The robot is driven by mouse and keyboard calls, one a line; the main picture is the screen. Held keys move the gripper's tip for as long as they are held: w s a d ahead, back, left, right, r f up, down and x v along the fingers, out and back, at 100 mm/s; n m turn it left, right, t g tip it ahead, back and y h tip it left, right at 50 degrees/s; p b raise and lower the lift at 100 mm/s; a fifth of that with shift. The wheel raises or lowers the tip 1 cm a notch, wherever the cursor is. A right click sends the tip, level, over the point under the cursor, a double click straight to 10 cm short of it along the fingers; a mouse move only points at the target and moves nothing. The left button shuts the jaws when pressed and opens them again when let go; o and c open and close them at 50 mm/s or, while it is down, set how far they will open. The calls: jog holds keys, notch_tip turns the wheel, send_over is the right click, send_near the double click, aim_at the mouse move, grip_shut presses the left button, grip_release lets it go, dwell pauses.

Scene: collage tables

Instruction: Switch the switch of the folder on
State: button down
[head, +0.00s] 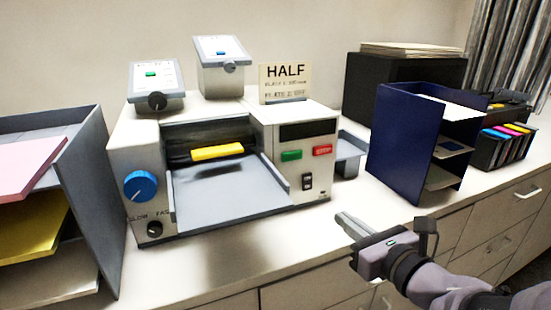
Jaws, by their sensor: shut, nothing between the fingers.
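The folder (125,165) is a large off-white machine on the counter, with a grey tray in front and a yellow bar inside. On its right front panel are a green button (291,155), a red button (322,150) and, below them, a small black-and-white rocker switch (307,181). I cannot tell the switch's position. My gripper (342,220) is shut and empty, in front of and to the lower right of the switch, apart from the machine. It points toward the left.
A blue knob (140,186) is on the folder's left front. A grey paper rack (90,170) stands at left. A dark blue rack (400,150) and colored cartridges (505,147) stand at right. A HALF sign (286,82) tops the folder. Bare counter lies in front.

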aim_at(307, 188)
jog(key=shift+d, duration=0.2)
jog(key=w, duration=0.1)
jog(key=w+a+p, duration=0.1)
jog(key=shift+w+r+p, duration=0.15)
jog(key=shift+w+p, duration=0.15)
jog(key=shift+w+a+r+p, duration=0.2)
jog(key=shift+w+p, duration=0.1)
jog(key=shift+p, duration=0.85)
jog(key=w+p, duration=0.1)
jog(key=p, duration=0.4)
jog(key=shift+w+a+f+p, duration=0.1)
jog(key=shift+w+a+p, duration=0.05)
jog(key=shift+p, duration=0.15)
jog(key=x, duration=0.6)
jog(key=f+x, duration=0.1)
jog(key=x, duration=0.2)
jog(key=shift+w, duration=0.15)
jog(key=shift+f, duration=0.1)
